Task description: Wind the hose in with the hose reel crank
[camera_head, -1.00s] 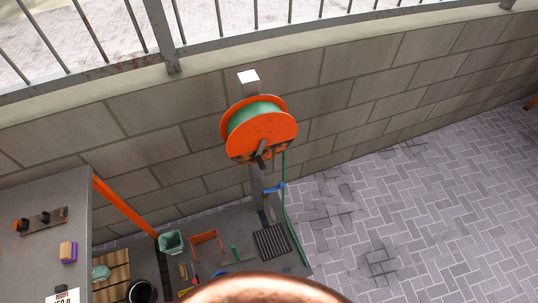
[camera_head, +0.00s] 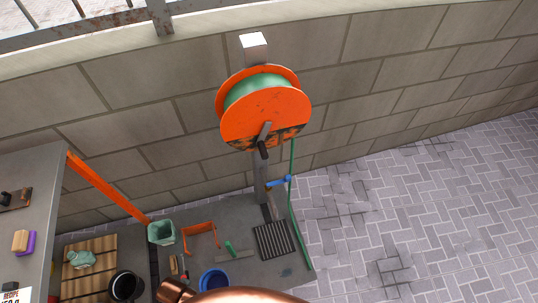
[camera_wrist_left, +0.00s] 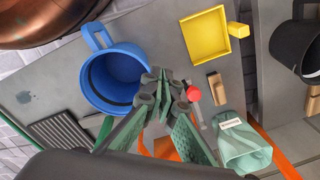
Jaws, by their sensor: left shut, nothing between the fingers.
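The hose reel (camera_head: 272,112) is an orange drum with pale green hose wound on it, on a grey post in front of the block wall. Its dark crank (camera_head: 264,140) sits at the front of the disc and points down. The loose green hose (camera_head: 292,195) hangs from the reel's right side to the ground. In the left wrist view my left gripper (camera_wrist_left: 160,78) is shut and empty, above the ground items, beside a blue bucket (camera_wrist_left: 98,92) in the picture. The reel's crank does not show there. My right gripper is in neither view.
A blue fitting (camera_head: 279,182) is on the post. A grey table (camera_head: 40,190) stands left. Paving at right is clear.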

